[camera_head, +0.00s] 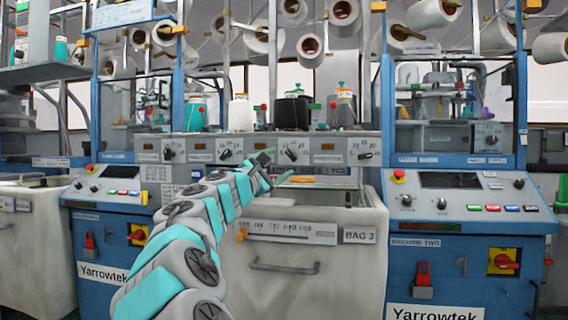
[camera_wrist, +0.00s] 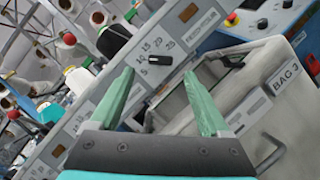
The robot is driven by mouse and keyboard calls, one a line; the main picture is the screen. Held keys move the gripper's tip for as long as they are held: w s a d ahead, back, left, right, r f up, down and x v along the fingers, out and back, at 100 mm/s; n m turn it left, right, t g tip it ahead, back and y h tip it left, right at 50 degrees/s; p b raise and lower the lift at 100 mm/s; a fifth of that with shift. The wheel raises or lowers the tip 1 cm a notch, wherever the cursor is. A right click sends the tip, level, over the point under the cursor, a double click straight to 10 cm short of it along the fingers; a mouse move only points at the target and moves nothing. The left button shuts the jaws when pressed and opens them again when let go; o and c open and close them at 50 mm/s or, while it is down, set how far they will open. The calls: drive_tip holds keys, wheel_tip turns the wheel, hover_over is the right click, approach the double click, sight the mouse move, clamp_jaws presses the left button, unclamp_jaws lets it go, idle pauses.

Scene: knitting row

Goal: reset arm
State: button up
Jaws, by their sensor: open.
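My gripper (camera_head: 278,168) is at the end of my grey and turquoise arm, in front of the grey knob panel (camera_head: 230,150) and above the bin labelled BAG 3 (camera_head: 290,262). In the wrist view its two green fingers (camera_wrist: 165,100) stand wide apart with nothing between them. Beyond the fingertips is a dark knob (camera_wrist: 160,60) with numbers around it. I cannot tell whether a fingertip touches the panel. The arm reaches forward from the bottom of the head view.
Blue machines with buttons and red switches stand on the left (camera_head: 115,200) and right (camera_head: 465,240). Containers (camera_head: 292,112) stand on the shelf above the panel. Yarn cones (camera_head: 310,48) hang overhead. Another pale bin (camera_head: 35,240) is at far left.

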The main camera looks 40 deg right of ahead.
drive_tip(key=shift+s+a+f, duration=0.2)
drive_tip(key=shift+s+a, duration=0.1)
drive_tip(key=shift+a, duration=0.25)
